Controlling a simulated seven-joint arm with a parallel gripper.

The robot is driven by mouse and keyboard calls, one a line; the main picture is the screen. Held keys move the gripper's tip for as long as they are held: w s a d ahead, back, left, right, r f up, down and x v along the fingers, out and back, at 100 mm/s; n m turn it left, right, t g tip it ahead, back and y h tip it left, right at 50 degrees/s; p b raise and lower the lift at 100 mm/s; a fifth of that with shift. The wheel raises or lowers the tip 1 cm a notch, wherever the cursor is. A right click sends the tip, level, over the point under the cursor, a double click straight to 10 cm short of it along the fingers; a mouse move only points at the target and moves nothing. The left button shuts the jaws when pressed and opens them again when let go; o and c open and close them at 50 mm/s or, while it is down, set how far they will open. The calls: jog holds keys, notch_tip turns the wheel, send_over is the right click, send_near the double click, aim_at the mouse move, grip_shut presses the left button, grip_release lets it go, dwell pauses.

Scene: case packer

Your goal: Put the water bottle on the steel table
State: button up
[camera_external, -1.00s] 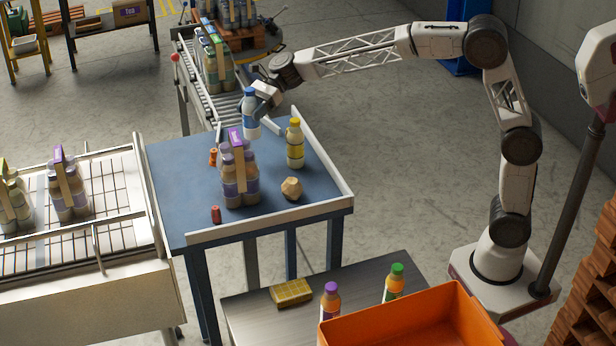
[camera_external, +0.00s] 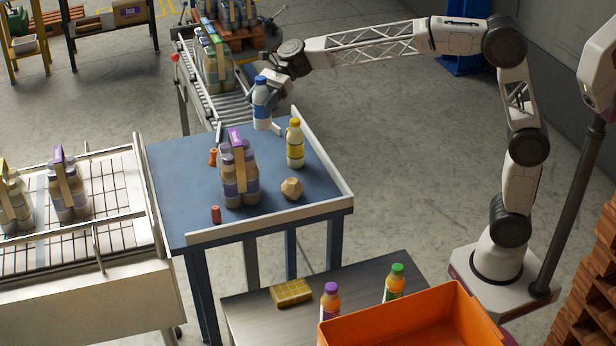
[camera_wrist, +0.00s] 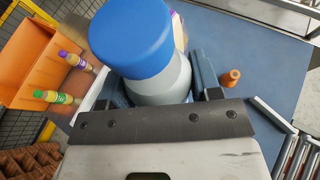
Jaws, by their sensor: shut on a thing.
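The water bottle (camera_external: 262,105) is white and blue with a blue cap. It is held upright, or nearly so, above the far edge of the blue table. In the wrist view its blue cap (camera_wrist: 132,35) fills the upper middle. My gripper (camera_external: 272,96) is shut on the bottle, its fingers on both sides of the body.
On the blue table (camera_external: 180,190) are a yellow-capped bottle (camera_external: 295,145), a shrink-wrapped bottle pack (camera_external: 239,175), a tan faceted block (camera_external: 291,188) and small orange-red pieces. An orange bin (camera_external: 410,325) occupies the steel table's right front. Conveyors run at left and back.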

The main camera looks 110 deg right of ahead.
jog(key=s+a+r+n+g+y, duration=0.25)
jog(key=s+a, duration=0.65)
jog(key=a, duration=0.5)
jog(key=s+a+r+n+g+y, duration=0.1)
jog(key=s+a+n+g+y, duration=0.15)
jog(key=s+a, duration=0.95)
jog(key=s+a+f+n+g+y, duration=0.1)
jog(key=s+a+f+n+g, duration=0.15)
jog(key=s+a, duration=0.85)
jog(key=s+a+f+n+g, duration=0.2)
jog(key=s+a+n, duration=0.1)
jog(key=s+a, duration=0.8)
notch_tip(320, 180, down, 28)
jog(key=s+d, duration=0.2)
jog(key=shift+s+d+r, duration=0.15)
jog(key=shift+s+d, duration=0.05)
jog(key=shift+s, duration=0.05)
jog(key=shift+w, duration=0.15)
jog(key=w+a, duration=0.2)
jog(key=w, duration=0.5)
jog(key=w+a+f, duration=0.1)
jog(key=w+a, duration=0.2)
jog(key=w, duration=0.4)
jog(key=shift+w+a+f, duration=0.25)
jog(key=shift+w+a, duration=0.1)
jog(key=shift+w, duration=0.05)
